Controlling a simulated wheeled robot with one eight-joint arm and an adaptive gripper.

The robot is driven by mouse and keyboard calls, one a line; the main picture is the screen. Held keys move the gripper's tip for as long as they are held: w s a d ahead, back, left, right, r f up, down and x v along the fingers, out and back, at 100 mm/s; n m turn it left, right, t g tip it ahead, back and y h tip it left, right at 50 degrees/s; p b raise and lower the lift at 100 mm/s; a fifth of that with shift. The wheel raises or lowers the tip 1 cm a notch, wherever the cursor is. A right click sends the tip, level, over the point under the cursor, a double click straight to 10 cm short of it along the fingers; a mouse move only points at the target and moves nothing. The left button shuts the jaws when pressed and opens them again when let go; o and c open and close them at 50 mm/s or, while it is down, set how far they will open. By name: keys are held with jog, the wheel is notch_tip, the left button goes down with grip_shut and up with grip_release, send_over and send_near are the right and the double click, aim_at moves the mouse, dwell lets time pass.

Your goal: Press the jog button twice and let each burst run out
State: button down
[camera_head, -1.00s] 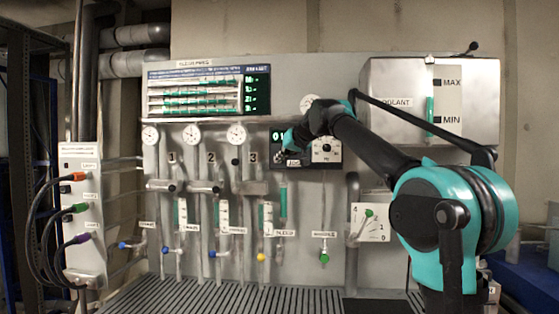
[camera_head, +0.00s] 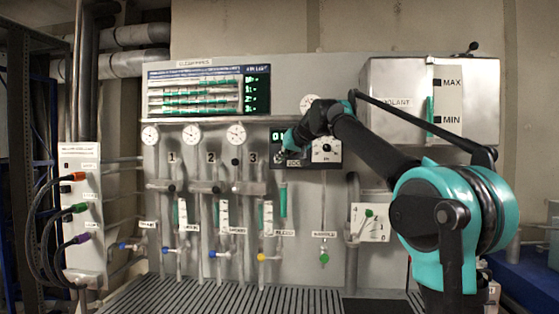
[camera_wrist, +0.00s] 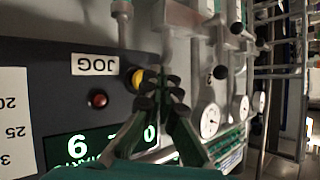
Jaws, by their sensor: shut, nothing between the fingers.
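The jog button is a yellow round button (camera_wrist: 138,78) below the JOG label (camera_wrist: 95,65) in the wrist view, which shows the panel turned over. My gripper (camera_wrist: 160,88) has its dark fingertips together beside the button and overlapping its edge in the picture. I cannot tell whether they touch it. In the head view my gripper (camera_head: 281,154) is in front of the dark control box, just left of the JOG label (camera_head: 294,163); the button is hidden there. A dark red lamp (camera_wrist: 97,99) and a lit green display (camera_wrist: 90,148), partly covered by my fingers, sit beside the button.
A knob (camera_head: 326,148) is on the box right of my gripper. Gauges (camera_head: 236,133), pipes and valve handles (camera_head: 217,254) fill the panel to the left and below. A tank (camera_head: 405,95) is at the upper right. A cabled box (camera_head: 82,215) stands far left.

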jog(key=shift+w, duration=0.2)
jog(key=shift+w, duration=0.25)
jog(key=shift+w, duration=0.6)
dwell(0.9)
jog(key=shift+s, duration=1.05)
jog(key=s, duration=0.5)
jog(key=shift+a, duration=0.1)
dwell(0.4)
